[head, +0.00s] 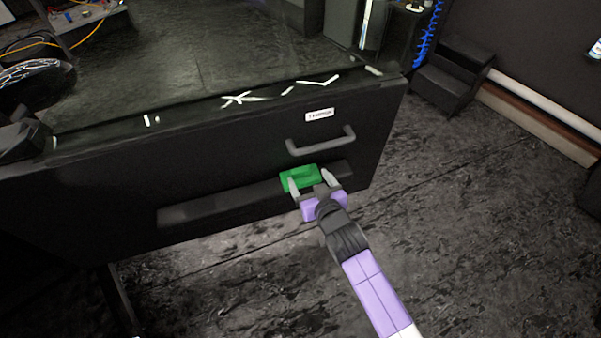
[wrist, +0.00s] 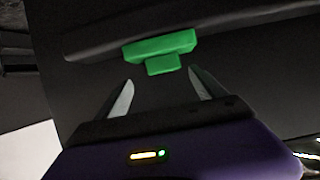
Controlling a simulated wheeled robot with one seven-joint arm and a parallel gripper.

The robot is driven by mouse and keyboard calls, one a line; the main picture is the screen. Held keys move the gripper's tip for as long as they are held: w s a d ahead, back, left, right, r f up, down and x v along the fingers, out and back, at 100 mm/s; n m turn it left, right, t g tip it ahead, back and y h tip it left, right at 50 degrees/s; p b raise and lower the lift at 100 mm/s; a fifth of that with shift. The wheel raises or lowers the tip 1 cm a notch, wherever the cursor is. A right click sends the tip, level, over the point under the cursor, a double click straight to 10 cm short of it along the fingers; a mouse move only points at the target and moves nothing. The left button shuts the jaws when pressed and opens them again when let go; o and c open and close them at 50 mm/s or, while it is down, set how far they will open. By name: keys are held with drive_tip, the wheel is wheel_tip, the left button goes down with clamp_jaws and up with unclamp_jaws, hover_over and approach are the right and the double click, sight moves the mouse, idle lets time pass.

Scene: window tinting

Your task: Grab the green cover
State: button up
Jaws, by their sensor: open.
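The green cover (head: 299,176) sits at the right part of a long dark ledge on the front of the black cabinet, below the drawer handle. In the wrist view the green cover (wrist: 160,45) is a wide block with a smaller tab (wrist: 163,64) facing my gripper. My gripper (head: 309,184) is open, with its two pale fingers pointing at the cover. In the wrist view the gripper (wrist: 158,84) is just short of the cover, and the tab lies ahead of the gap between the fingertips. Nothing is between the fingers there.
A grey bar handle (head: 321,141) sticks out from the cabinet front just above the cover, under a white label (head: 319,115). The dark ledge (head: 220,205) runs left from the cover. The floor (head: 460,220) to the right is clear, with a black step unit (head: 452,80) farther back.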

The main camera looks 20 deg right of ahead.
sight(301, 170)
drive_tip(key=shift+a+x, duration=0.2)
drive_tip(key=shift+x, duration=1.35)
drive_tip(key=shift+a+x, duration=0.2)
drive_tip(key=shift+x, duration=1.35)
drive_tip(key=shift+w+r, duration=0.1)
drive_tip(key=c, duration=1.5)
